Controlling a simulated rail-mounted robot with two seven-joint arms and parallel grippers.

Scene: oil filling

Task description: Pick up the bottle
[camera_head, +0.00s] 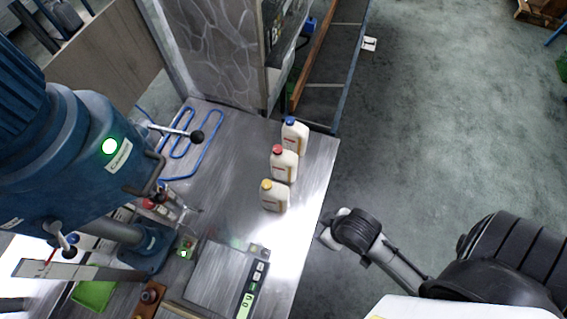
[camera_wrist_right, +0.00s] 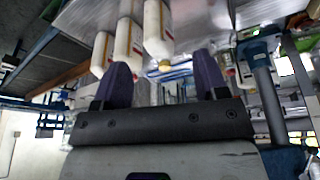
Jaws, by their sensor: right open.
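Three white bottles stand upright in a row on the metal table: the blue-capped bottle (camera_head: 295,138) farthest, the red-capped bottle (camera_head: 284,166) in the middle, the yellow-capped bottle (camera_head: 274,198) nearest. My right gripper (camera_head: 324,236) is beyond the table's right edge, apart from the bottles. In the right wrist view its two dark fingers (camera_wrist_right: 164,76) are spread with nothing between them. That view shows the bottles upside down at the top, with the yellow-capped bottle (camera_wrist_right: 157,28) in front of the gap. My left gripper is out of view.
A large blue machine (camera_head: 75,165) stands at the left of the table (camera_head: 240,150). A flat scale-like device (camera_head: 228,278) with a green display lies near the front. A blue looped rack (camera_head: 195,135) is at the back left. Open floor lies to the right.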

